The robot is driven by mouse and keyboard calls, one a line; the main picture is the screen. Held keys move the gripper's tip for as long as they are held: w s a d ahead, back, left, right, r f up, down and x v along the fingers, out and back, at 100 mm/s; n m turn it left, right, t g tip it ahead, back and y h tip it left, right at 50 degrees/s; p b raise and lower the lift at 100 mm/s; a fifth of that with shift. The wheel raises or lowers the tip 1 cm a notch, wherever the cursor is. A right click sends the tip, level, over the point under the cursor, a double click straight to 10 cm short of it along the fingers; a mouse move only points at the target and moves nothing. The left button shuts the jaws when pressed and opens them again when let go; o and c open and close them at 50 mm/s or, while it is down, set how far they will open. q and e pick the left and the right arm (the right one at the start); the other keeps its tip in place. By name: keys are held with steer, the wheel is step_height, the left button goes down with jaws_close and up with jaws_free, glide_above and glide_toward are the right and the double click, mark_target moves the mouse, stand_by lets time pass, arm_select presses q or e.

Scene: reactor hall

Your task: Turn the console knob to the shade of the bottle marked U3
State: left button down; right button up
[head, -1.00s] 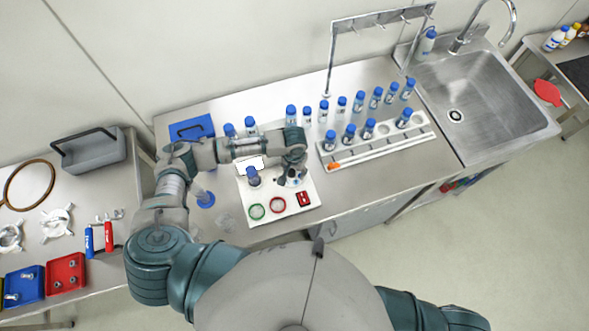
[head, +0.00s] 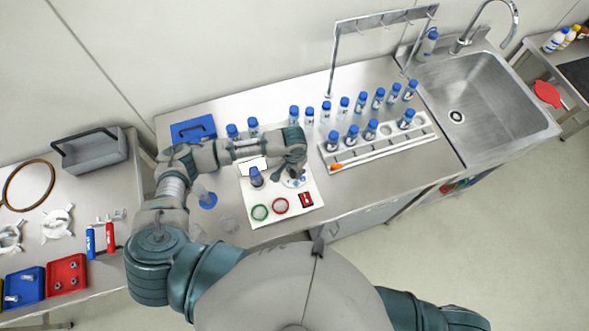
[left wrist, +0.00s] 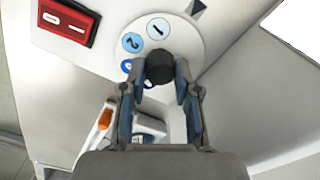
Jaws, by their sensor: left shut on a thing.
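The console (head: 285,215) is a white panel on the bench. Its dial (left wrist: 185,45) is a white disc with numbered blue patches; 1 and 2 can be read, and others are partly hidden. My left gripper (left wrist: 161,90) is shut on the black knob (left wrist: 160,67) at the disc. In the head view my left gripper (head: 288,174) is over the console's right part and hides the knob. A blue-capped bottle (head: 256,179) stands on the console, left of the gripper. Its marking is too small to read, so I cannot tell whether it is U3. My right gripper is out of view.
A green ring (head: 260,212), a red ring (head: 280,206) and a red switch (head: 306,199) are at the console's front. Several blue-capped bottles stand behind it. A white rack (head: 385,152) of bottles is to the right, before the sink (head: 490,105).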

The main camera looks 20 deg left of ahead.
arm_select(q)
steer(key=m, duration=0.4)
steer(key=shift+s+f+m, duration=0.15)
steer(key=shift+m, duration=0.15)
steer(key=m, duration=1)
steer(key=shift+a, duration=0.1)
steer(key=m, duration=0.4)
steer(key=shift+m, duration=0.3)
steer(key=m, duration=1.3)
steer(key=shift+m, duration=2.4)
